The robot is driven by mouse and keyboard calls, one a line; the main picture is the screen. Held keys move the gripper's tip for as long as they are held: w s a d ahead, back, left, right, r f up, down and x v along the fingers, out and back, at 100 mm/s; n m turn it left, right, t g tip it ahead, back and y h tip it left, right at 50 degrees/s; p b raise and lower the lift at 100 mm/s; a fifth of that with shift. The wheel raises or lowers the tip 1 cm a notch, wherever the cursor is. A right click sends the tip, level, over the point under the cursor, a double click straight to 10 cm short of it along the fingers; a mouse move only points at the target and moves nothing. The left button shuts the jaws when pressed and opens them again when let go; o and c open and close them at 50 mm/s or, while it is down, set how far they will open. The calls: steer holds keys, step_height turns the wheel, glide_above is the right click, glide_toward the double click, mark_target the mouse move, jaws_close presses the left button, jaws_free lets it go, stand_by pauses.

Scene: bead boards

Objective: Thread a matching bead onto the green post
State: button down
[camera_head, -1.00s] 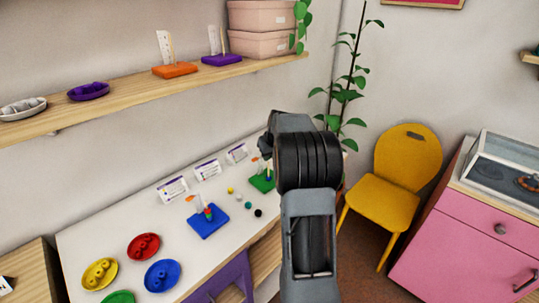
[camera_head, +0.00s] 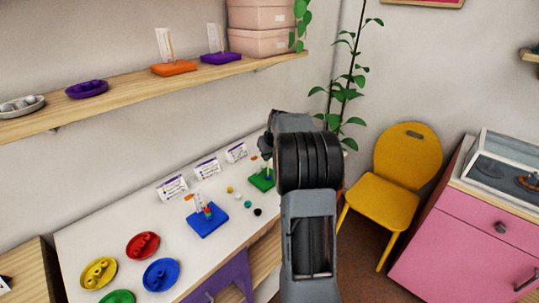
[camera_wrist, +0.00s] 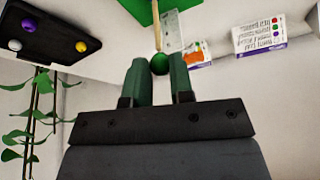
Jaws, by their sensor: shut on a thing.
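My gripper (camera_wrist: 160,75) is shut on a green bead (camera_wrist: 160,63), held between its fingertips in the wrist view. Just beyond the bead is a slim tan post (camera_wrist: 156,28) by the green board (camera_wrist: 141,10); the post's end and the bead look close together, but I cannot tell whether they touch. In the head view the green board (camera_head: 261,182) is partly covered by my arm, which hides my gripper and the bead.
A blue board (camera_head: 208,222) with a post and beads stands left of the green board. Loose beads (camera_head: 248,204) lie between them. Coloured dishes (camera_head: 161,274) fill the table's left. Cards (camera_head: 208,168) stand behind. A dark tray (camera_wrist: 50,25) holds purple, white and yellow beads.

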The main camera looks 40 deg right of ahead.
steer(key=shift+f+b, duration=0.55)
steer(key=shift+f, duration=0.2)
stand_by(0.5)
steer(key=shift+f+b, duration=0.5)
steer(key=shift+f, duration=0.1)
steer(key=shift+f, duration=0.1)
steer(key=c, duration=0.9)
jaws_free()
steer(key=v, duration=1.3)
steer(key=shift+s+r, duration=0.15)
steer(key=shift+r, duration=0.2)
